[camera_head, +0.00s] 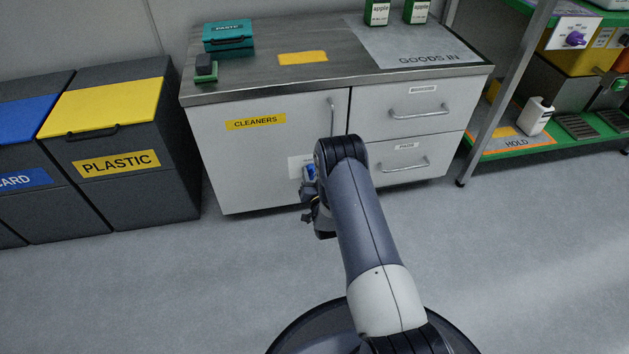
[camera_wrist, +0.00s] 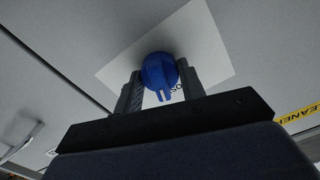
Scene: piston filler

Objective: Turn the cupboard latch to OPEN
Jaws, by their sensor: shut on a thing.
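The cupboard latch is a blue knob (camera_wrist: 159,72) on a white label plate (camera_wrist: 205,50) on the cupboard door. In the wrist view my gripper (camera_wrist: 160,88) has one finger on each side of the knob and is shut on it. The plate's lettering is mostly hidden by the knob and fingers. In the head view a little blue of the latch (camera_head: 310,172) shows beside my arm, which hides most of the gripper. The cupboard door (camera_head: 240,165) is closed and carries a yellow CLEANERS label (camera_head: 255,121).
A vertical handle (camera_head: 332,115) is on the door above the latch. Two drawers (camera_head: 385,125) are to its right. Dark bins with a yellow lid (camera_head: 105,105) and a blue lid stand left. A metal rack (camera_head: 510,90) stands right. The floor in front is clear.

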